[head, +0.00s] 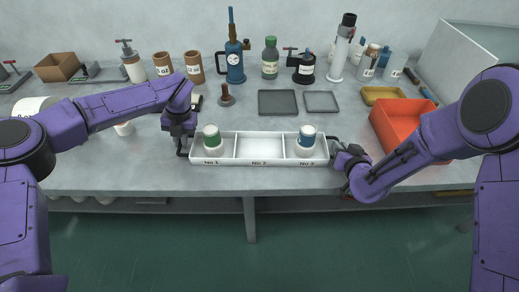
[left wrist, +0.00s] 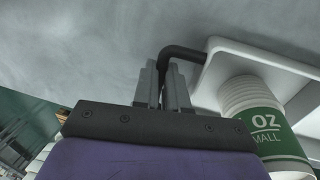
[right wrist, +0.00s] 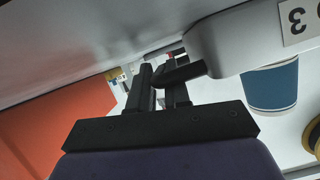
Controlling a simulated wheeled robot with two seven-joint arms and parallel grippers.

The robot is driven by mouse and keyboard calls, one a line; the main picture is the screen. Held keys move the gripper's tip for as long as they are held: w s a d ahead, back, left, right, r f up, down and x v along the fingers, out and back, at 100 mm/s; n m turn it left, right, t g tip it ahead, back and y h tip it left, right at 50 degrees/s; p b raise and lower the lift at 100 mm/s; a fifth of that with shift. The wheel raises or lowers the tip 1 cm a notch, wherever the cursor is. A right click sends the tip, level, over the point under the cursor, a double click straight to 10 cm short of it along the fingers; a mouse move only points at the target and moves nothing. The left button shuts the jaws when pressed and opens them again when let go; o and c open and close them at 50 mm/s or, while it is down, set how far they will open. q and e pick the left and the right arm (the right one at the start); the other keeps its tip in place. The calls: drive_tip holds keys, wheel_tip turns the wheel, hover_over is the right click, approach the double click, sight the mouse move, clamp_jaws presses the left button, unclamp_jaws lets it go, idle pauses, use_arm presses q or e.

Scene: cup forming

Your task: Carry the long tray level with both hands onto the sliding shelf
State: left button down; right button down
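The long white tray (head: 270,134) has three compartments marked No 1, No 2 and No 3, and looks roughly level near the bench's front edge. A stack of green-labelled cups (head: 212,138) stands in No 1, and a blue-labelled stack (head: 306,137) in No 3. No 2 is empty. My left gripper (head: 183,148) is shut on the left dark handle (left wrist: 182,52). My right gripper (head: 338,150) is shut on the right dark handle (right wrist: 182,73). I cannot tell whether the tray touches the bench. I cannot make out the sliding shelf.
A red-orange bin (head: 398,118) stands close to my right forearm. Two dark flat trays (head: 278,102) lie behind the long tray, near a brown plunger-like tool (head: 226,97). Bottles, canisters and tools line the back. The bench front (head: 260,180) is clear.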

use_arm(q)
drive_tip(key=shift+r, duration=0.1)
